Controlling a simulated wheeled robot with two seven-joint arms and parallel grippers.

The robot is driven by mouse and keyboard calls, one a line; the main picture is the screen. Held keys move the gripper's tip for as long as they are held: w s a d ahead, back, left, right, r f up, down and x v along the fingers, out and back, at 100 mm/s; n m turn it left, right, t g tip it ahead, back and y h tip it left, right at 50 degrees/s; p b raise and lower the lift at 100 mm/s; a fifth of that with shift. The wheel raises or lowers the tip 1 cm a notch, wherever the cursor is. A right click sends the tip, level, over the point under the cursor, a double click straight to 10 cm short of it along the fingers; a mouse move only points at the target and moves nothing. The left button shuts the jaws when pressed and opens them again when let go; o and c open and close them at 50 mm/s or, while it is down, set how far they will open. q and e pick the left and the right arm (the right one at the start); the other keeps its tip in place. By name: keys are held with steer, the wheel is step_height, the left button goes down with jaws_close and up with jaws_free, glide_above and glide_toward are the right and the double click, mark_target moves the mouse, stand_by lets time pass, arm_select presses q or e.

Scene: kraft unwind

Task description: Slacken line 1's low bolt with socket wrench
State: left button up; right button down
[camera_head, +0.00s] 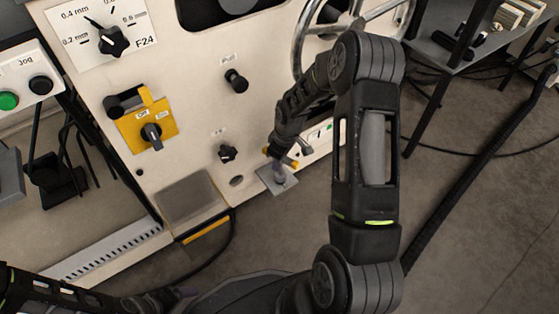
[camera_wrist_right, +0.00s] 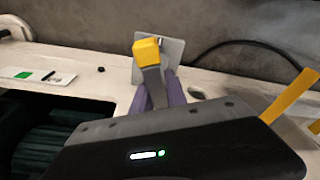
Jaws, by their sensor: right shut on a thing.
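My right gripper (camera_head: 280,172) reaches down in front of the cream machine's lower edge. In the right wrist view, its purple fingers (camera_wrist_right: 160,92) are shut on the socket wrench (camera_wrist_right: 151,78), a grey shaft with a yellow end. In the head view a yellow part of the wrench (camera_head: 291,162) shows beside the gripper. A small metal plate (camera_wrist_right: 176,50) lies behind the wrench, with a small bolt-like part (camera_wrist_right: 191,43) on it. The plate (camera_head: 289,182) also shows under the gripper in the head view. I cannot tell whether the socket touches a bolt. My left arm shows at bottom left; its fingers are unclear.
The machine's face has a handwheel (camera_head: 300,42), black knobs (camera_head: 236,80) and a yellow switch plate (camera_head: 131,131). A dark metal stand (camera_head: 436,62) is at right. Cables cross the floor. The floor (camera_head: 475,230) at lower right is mostly clear.

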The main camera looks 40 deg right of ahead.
steer(key=shift+r, duration=0.1)
stand_by(0.4)
steer(key=shift+r+p, duration=1.9)
steer(key=shift+r, duration=0.55)
steer(key=shift+d, duration=0.1)
